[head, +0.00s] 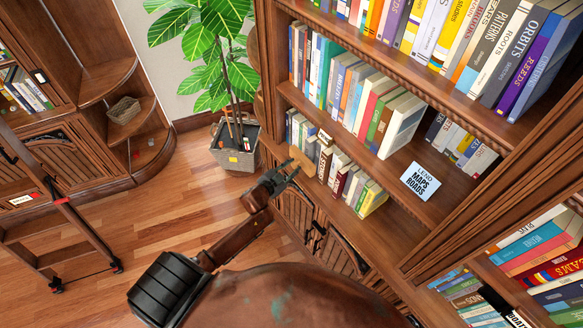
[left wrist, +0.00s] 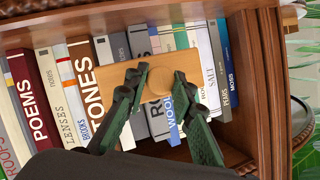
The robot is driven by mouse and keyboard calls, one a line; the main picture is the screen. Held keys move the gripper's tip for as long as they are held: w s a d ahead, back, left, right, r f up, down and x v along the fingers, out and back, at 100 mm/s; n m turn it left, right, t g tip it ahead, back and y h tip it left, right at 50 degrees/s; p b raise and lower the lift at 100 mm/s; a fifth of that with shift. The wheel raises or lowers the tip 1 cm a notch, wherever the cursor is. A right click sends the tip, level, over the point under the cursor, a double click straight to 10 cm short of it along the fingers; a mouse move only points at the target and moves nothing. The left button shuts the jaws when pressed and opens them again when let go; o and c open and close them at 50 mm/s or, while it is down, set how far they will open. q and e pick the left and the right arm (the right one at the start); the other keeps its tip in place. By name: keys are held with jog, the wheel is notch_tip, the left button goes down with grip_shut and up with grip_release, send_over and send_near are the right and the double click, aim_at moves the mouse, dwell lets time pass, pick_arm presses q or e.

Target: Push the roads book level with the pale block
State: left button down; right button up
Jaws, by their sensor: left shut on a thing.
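My left gripper (head: 286,172) is shut on the round knob of a pale wooden block (head: 301,161), at the left end of the lower shelf in the head view. In the left wrist view my fingers (left wrist: 157,85) close on this knob, and the pale block (left wrist: 105,72) lies across several book spines, hiding parts of them. I cannot tell whether it touches them. I cannot make out a spine reading "roads"; legible ones include Poems (left wrist: 35,100), Stones (left wrist: 84,85) and Salt (left wrist: 208,65). My right gripper is not in view.
A white card (head: 420,181) with "maps" and "roads" stands on the shelf to the right. A potted plant (head: 237,150) is left of the bookcase. A ladder (head: 75,220) stands at far left. The wooden floor (head: 165,220) between is clear.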

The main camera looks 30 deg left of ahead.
aim_at(299, 163)
pick_arm(q)
jog(key=shift+w+d, duration=0.4)
jog(key=shift+w, duration=0.45)
jog(key=shift+w+d, duration=0.35)
jog(key=shift+w, duration=0.45)
dwell(0.3)
jog(key=shift+s+a+r+p, duration=0.1)
jog(key=shift+s+a+p, duration=0.15)
jog(key=shift+s, duration=0.35)
jog(key=shift+s+a+p, duration=0.25)
jog(key=shift+s, duration=0.3)
jog(key=s, duration=0.1)
jog(key=s+a+p, duration=0.1)
jog(key=s, duration=0.2)
jog(key=shift+s+a+p, duration=0.1)
jog(key=shift+a+p, duration=0.25)
jog(key=shift+p, duration=0.05)
jog(key=shift+d, duration=0.1)
